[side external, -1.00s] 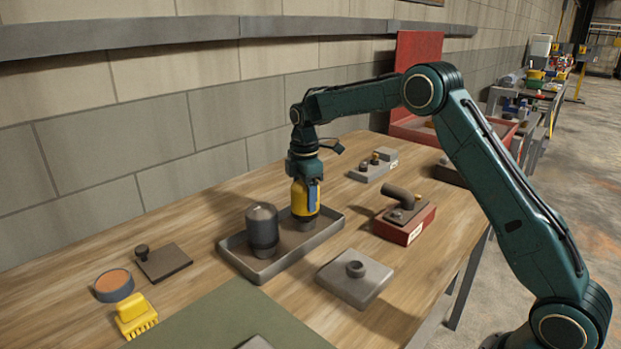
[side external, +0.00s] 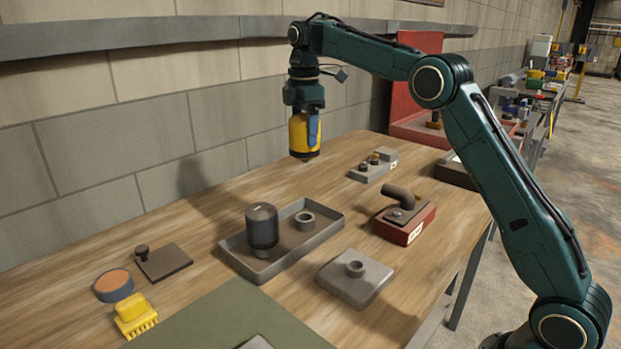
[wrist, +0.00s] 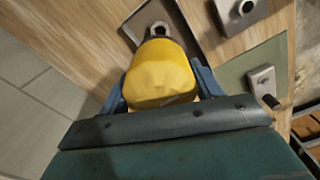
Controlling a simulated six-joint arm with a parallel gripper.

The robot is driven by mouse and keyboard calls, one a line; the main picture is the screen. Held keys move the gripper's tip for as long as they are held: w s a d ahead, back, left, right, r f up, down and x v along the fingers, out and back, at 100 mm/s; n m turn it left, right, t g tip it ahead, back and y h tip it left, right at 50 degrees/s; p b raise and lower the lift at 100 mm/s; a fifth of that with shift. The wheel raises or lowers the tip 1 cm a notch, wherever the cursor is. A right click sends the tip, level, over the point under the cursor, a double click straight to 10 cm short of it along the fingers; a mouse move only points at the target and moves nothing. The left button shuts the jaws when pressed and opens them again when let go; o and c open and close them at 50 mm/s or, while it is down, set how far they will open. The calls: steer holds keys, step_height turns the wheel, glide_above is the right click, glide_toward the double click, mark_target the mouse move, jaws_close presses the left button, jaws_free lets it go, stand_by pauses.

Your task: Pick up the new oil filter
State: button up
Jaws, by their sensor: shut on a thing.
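A yellow oil filter (side external: 302,136) with a dark lower rim hangs upright in my gripper (side external: 306,128), well above the grey tray (side external: 232,262). My gripper is shut on it, with a blue finger on its side. The wrist view shows the yellow filter (wrist: 162,75) between the two blue fingers (wrist: 160,92). A dark grey filter (side external: 262,228) stands in the left part of the tray. A grey ring-shaped seat (side external: 304,220) in the right part of the tray is bare.
A grey block with a stub (side external: 355,278) lies right of the tray. A red block with a bent pipe (side external: 404,222) stands farther right. A yellow brush (side external: 135,315), a round tin (side external: 114,286) and a dark plate (side external: 163,263) lie at left. A green mat (side external: 225,320) lies in front.

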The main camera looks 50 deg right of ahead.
steer(key=shift+r, duration=1.3)
steer(key=shift+s+a, duration=0.15)
steer(key=shift+s+a+f, duration=0.25)
steer(key=shift+s+a, duration=0.05)
steer(key=shift+s, duration=0.15)
steer(key=shift+s+a+f, duration=0.25)
steer(key=shift+s, duration=0.15)
steer(key=s+a+f, duration=0.2)
steer(key=s+f, duration=0.3)
steer(key=s, duration=0.4)
steer(key=s+a+f, duration=0.3)
steer(key=s+f, duration=0.2)
steer(key=s, duration=0.5)
steer(key=shift+a+f, duration=0.2)
steer(key=shift+a, duration=0.1)
steer(key=shift+f, duration=0.4)
steer(key=shift+f, duration=2.8)
steer(key=shift+f, duration=0.1)
steer(key=shift+m, duration=0.3)
